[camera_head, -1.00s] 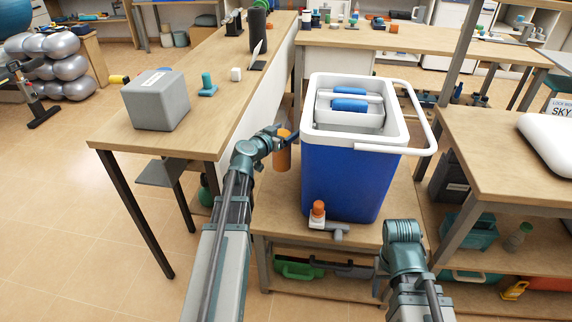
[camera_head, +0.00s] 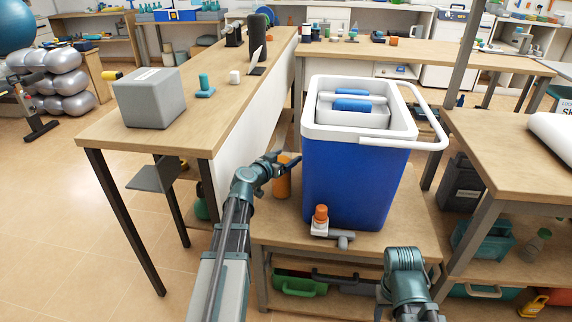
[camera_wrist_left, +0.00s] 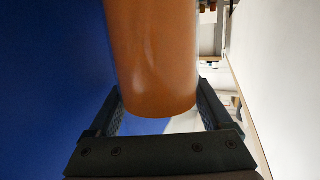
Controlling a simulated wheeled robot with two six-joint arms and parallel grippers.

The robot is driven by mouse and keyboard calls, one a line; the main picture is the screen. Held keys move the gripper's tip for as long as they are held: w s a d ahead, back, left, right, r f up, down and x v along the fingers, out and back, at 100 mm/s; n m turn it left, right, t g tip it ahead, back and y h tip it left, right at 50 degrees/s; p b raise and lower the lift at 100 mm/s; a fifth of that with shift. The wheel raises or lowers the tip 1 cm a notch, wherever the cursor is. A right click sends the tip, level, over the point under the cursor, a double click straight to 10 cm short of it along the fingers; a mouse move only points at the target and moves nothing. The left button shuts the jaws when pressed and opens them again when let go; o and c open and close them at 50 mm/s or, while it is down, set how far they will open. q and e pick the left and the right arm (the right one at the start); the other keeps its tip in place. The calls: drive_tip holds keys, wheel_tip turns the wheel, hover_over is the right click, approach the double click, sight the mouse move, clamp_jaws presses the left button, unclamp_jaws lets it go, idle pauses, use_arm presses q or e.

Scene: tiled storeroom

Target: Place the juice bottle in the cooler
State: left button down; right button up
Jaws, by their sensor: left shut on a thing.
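The juice bottle (camera_head: 283,184) is orange and upright, just left of the cooler. My left gripper (camera_head: 284,164) is shut on it; the gripper partly covers its upper part. In the left wrist view the bottle (camera_wrist_left: 155,55) sits between the fingers (camera_wrist_left: 160,102), close to the blue wall at left. The cooler (camera_head: 346,185) is blue with a white rim, on a low wooden table. Its top is open, with a white and blue-topped item (camera_head: 350,110) inside and its handle swung to the right. My right arm is at the lower right; its gripper fingers do not show.
An orange-topped fitting (camera_head: 321,218) and grey pipe piece stand at the cooler's front. A long bench (camera_head: 130,140) with a grey box (camera_head: 150,98) runs along the left. Another table (camera_head: 520,155) stands at right. Bare wood of the low table (camera_head: 285,232) shows left of the cooler.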

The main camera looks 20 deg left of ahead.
use_arm(q)
drive_tip(key=shift+f, duration=0.1)
unclamp_jaws()
drive_tip(key=shift+s+r, duration=0.15)
drive_tip(key=shift+r, duration=0.1)
drive_tip(key=p+v, duration=0.2)
drive_tip(key=v, duration=0.9)
drive_tip(key=shift+s+a+p, duration=0.15)
drive_tip(key=shift+s+p, duration=0.15)
drive_tip(key=shift+s, duration=0.05)
